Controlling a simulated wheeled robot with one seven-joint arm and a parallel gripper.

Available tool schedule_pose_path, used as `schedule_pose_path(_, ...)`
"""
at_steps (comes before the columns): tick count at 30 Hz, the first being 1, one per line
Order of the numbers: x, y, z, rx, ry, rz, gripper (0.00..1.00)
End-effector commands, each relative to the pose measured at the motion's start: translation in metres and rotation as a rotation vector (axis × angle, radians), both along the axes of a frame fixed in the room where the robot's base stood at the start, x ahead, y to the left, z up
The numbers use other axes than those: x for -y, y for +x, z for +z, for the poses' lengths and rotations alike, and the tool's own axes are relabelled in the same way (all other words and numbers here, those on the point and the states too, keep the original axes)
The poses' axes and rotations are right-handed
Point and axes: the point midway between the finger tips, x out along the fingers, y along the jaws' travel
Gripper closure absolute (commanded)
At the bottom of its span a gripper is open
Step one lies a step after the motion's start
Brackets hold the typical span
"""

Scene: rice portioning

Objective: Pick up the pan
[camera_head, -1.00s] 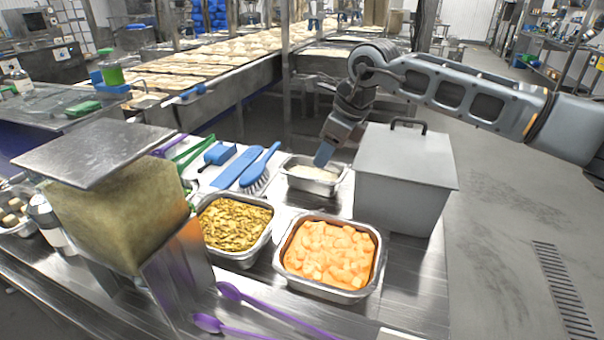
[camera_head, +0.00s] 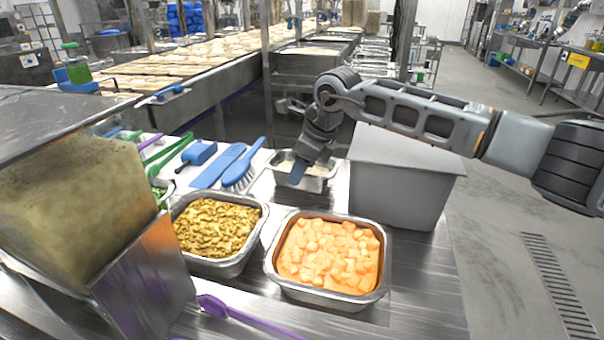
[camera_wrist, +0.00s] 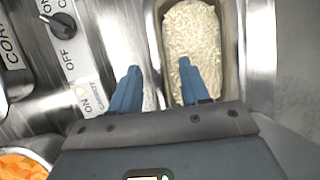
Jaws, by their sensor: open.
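The pan is a small steel container of white rice; its right rim (camera_head: 328,178) shows in the head view beyond the orange pan, partly hidden by my arm. In the wrist view the pan (camera_wrist: 233,45) is at upper centre, with rice (camera_wrist: 195,35) inside. My gripper (camera_wrist: 160,68) is open with blue fingers. Its right finger overlaps the rice and its left finger is outside the pan, so the left rim runs between them. In the head view my gripper (camera_head: 298,173) is at the pan. Contact with the rim cannot be told.
A large grey box (camera_head: 400,195) stands right of the pan. A pan of orange chunks (camera_head: 386,262) and one of yellow-green pieces (camera_head: 215,268) stand in front. A blue brush (camera_head: 243,168) lies to the left. The wrist view shows a control panel with a knob (camera_wrist: 62,25).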

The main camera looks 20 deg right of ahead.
Motion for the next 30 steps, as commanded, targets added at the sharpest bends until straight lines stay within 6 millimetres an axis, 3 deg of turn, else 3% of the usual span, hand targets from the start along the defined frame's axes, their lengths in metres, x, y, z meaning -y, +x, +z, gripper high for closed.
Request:
schedule_pose_path(7,-0.008,0.011,-0.030,-0.002,0.001,0.000,0.54)
schedule_pose_path(16,-0.008,0.013,-0.035,-0.001,0.000,0.000,0.54)
schedule_pose_path(30,-0.008,0.013,-0.035,-0.001,0.000,0.000,0.98)
